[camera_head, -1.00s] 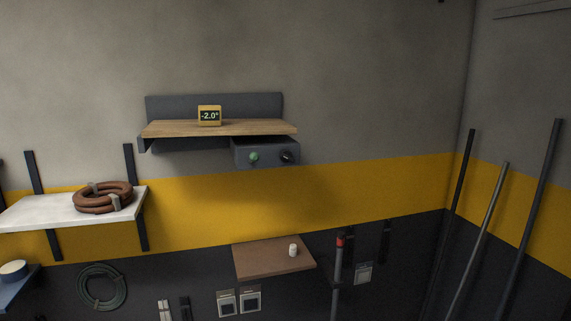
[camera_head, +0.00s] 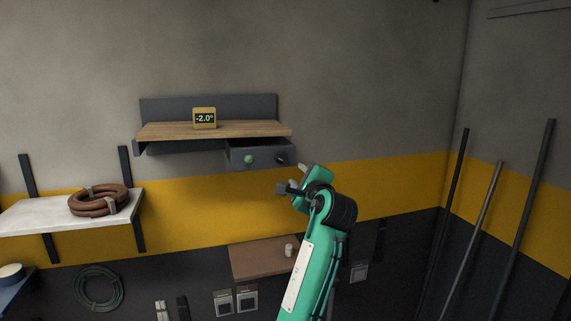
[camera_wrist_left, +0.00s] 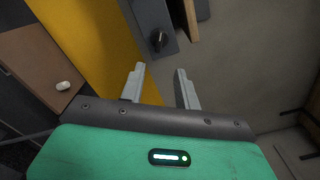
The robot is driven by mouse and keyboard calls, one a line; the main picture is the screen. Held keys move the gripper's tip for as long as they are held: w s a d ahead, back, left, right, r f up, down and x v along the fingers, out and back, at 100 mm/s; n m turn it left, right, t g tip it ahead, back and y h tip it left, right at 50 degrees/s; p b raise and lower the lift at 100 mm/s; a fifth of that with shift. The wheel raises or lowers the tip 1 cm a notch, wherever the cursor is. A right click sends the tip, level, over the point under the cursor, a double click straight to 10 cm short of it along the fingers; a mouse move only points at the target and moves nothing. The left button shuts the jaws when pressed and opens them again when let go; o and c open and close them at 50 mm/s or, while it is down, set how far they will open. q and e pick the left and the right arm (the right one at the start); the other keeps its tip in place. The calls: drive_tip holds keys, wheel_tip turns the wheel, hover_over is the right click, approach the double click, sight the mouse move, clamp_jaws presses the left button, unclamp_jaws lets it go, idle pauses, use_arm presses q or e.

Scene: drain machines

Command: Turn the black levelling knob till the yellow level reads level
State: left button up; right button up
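The yellow level (camera_head: 204,118) stands on the wooden shelf (camera_head: 165,131) in the head view, and its display reads -2.0°. The black levelling knob (camera_head: 281,159) is on the right of the grey box front under the shelf. It also shows in the left wrist view (camera_wrist_left: 158,41), beyond my fingertips. My left gripper (camera_head: 290,180) is below and slightly right of the knob in the head view. In the left wrist view my left gripper (camera_wrist_left: 160,70) has its two fingers apart with nothing between them; it does not touch the knob. My right gripper is not in view.
A green knob (camera_head: 248,160) sits left of the black one on the grey box (camera_head: 263,153). A brown ledge (camera_head: 255,260) with a small white object (camera_head: 289,250) is below. A white shelf (camera_head: 50,218) carries a brown coil (camera_head: 98,200). Poles lean at right.

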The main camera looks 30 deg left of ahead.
sight(284, 161)
use_arm(q)
drive_tip(key=p+x, duration=0.4)
drive_tip(key=x, duration=0.7)
drive_tip(key=shift+w+p, duration=0.2)
drive_tip(key=shift+p, duration=0.2)
drive_tip(key=shift+x, duration=0.85)
drive_tip(key=shift+f, duration=0.1)
clamp_jaws()
